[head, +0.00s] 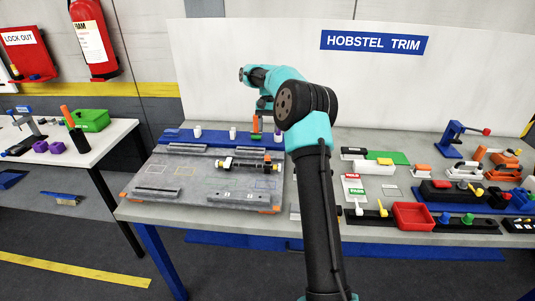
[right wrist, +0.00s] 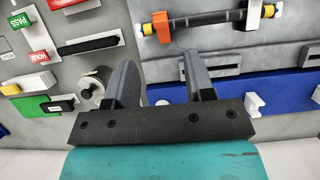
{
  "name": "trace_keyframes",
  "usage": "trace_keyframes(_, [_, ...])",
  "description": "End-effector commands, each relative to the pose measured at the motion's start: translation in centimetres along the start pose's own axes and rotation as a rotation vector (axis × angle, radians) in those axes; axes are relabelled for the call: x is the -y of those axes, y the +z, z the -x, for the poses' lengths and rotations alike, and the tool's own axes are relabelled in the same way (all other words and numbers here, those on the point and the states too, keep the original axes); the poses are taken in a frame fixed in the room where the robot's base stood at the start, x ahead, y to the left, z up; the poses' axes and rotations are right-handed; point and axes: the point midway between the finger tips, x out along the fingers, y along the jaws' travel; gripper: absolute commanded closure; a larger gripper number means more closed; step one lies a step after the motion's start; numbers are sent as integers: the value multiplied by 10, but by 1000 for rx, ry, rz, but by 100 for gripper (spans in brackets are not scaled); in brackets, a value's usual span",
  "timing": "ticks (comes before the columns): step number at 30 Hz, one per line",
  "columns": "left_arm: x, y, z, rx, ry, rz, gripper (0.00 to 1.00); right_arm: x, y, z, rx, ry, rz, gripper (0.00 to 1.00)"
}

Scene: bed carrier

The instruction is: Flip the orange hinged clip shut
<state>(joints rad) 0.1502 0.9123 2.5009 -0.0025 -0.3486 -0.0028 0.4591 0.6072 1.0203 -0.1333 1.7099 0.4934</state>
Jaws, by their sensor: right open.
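The orange hinged clip (right wrist: 162,26) is on a dark bar (right wrist: 205,22) near its yellow end, at the top of the right wrist view. How far its flap is open is too small to tell. In the head view the clip (head: 267,160) is small, at the bar's right part, above the grey board (head: 196,178). A white clip (right wrist: 251,21) is at the bar's other part; it also shows in the head view (head: 227,163). My right gripper (right wrist: 162,78) is open and empty, apart from the clip. In the head view it (head: 264,105) is partly hidden behind its arm. My left gripper is not in view.
A blue strip (head: 178,137) with small parts runs behind the board. To the right are a red bin (head: 413,216), a blue toggle clamp (head: 455,138) and several fixtures. The board's front left is mostly clear. A white panel (head: 240,55) stands behind the table.

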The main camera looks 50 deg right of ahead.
Motion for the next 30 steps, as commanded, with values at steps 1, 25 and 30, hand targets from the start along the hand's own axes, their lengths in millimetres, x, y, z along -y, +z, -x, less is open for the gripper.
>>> trace_keyframes(1, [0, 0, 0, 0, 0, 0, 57, 0, 1, -7, 3, 1, 0, 51])
trace_keyframes(25, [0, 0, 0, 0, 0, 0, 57, 0, 0, -102, 1, 0, -1, 51])
trace_keyframes(30, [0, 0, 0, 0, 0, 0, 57, 0, 0, -102, 1, 0, -1, 51])
